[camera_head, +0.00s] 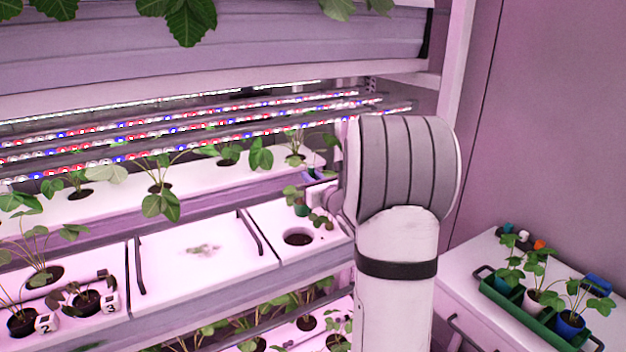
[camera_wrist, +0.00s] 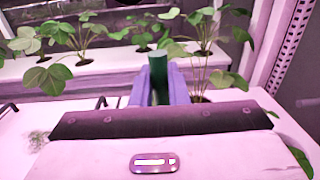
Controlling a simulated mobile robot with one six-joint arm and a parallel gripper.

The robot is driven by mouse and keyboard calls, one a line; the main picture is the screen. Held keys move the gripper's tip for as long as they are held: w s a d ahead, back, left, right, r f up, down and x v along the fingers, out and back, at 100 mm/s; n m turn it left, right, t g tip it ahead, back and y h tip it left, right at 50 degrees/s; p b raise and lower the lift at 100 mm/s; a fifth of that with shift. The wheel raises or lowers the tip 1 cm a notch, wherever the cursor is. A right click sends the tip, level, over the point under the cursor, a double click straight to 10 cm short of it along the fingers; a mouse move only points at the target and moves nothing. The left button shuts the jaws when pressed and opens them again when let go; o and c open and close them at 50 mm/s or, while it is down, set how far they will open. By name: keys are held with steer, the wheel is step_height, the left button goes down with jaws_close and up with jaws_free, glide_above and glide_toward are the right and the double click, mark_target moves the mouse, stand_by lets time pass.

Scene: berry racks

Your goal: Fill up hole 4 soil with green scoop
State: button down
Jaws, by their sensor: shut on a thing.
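My gripper (camera_wrist: 158,82) is shut on the green scoop (camera_wrist: 158,66); its dark green handle stands up between the two fingers in the wrist view. The scoop's bowl is not clearly visible. In the head view my arm covers most of the gripper, at the right end of the rack. A round hole (camera_head: 298,237) with dark soil inside is in the right-hand white panel, just left of my arm. I see no number 4 beside it. A small green piece (camera_head: 301,210) shows above the hole among leaves; I cannot tell if it is the scoop.
White number blocks 2 (camera_head: 46,323) and 3 (camera_head: 110,304) stand by planted holes at left. A panel with dark handles (camera_head: 185,262) lies between. Behind is a row of plants (camera_head: 160,187). A green tray (camera_head: 535,325) with potted plants sits on the right-hand table.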

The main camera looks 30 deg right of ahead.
steer(key=s+a+f+n+t+y+b, duration=0.1)
steer(key=a+f+n+y+b, duration=0.1)
steer(key=n+b, duration=0.5)
steer(key=s+a+f+n+t+y+b, duration=0.1)
steer(key=n+b, duration=0.6)
steer(key=b, duration=0.9)
steer(key=s+a+f+n+t+y+b, duration=0.1)
steer(key=s+a+f+n+y+b, duration=0.2)
steer(key=b, duration=0.8)
steer(key=shift+s+a+f+n+t+y+b, duration=0.15)
steer(key=shift+a+f+n+y, duration=0.25)
steer(key=shift+f+n+y, duration=0.4)
steer(key=shift+a+f+n+t+y+b, duration=0.1)
steer(key=shift+a+f+n+y, duration=0.4)
steer(key=shift+y, duration=0.45)
steer(key=shift+s+a+f+n+t+y+b, duration=0.15)
steer(key=shift+a+f+n+y, duration=0.15)
steer(key=shift+f+n+y, duration=0.5)
steer(key=shift+a+n+y+b, duration=0.1)
steer(key=shift+n+y+b, duration=0.2)
steer(key=shift+n+y, duration=0.15)
steer(key=shift+a+r, duration=0.1)
